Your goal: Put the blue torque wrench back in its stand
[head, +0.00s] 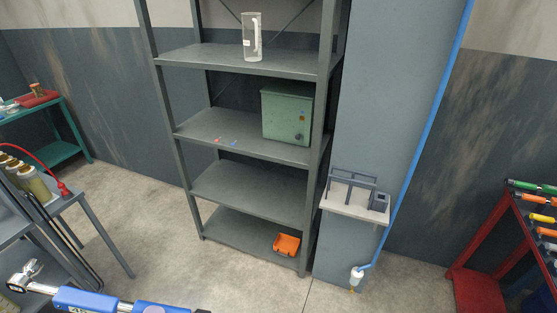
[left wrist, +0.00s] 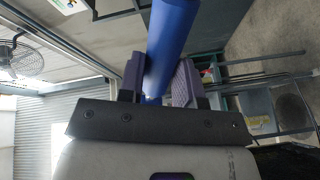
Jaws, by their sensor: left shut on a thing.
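The blue torque wrench (head: 95,300) lies roughly level across the bottom left of the head view, its silver ratchet head (head: 24,277) to the left. In the left wrist view, my left gripper (left wrist: 158,80) is shut on the wrench's blue shaft (left wrist: 172,32), with a purple-grey finger on either side. The left gripper does not show in the head view. A grey frame-like stand (head: 352,181) sits on a small pale ledge (head: 350,209) on the pillar, apart from the wrench and to its right. My right gripper is in neither view.
A tall grey shelf unit (head: 250,187) holds a clear cylinder (head: 252,37), a green metal box (head: 287,114) and an orange bin (head: 286,244). A blue pipe (head: 428,125) runs down beside the ledge. A red rack (head: 478,285) stands right. Open floor lies in front.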

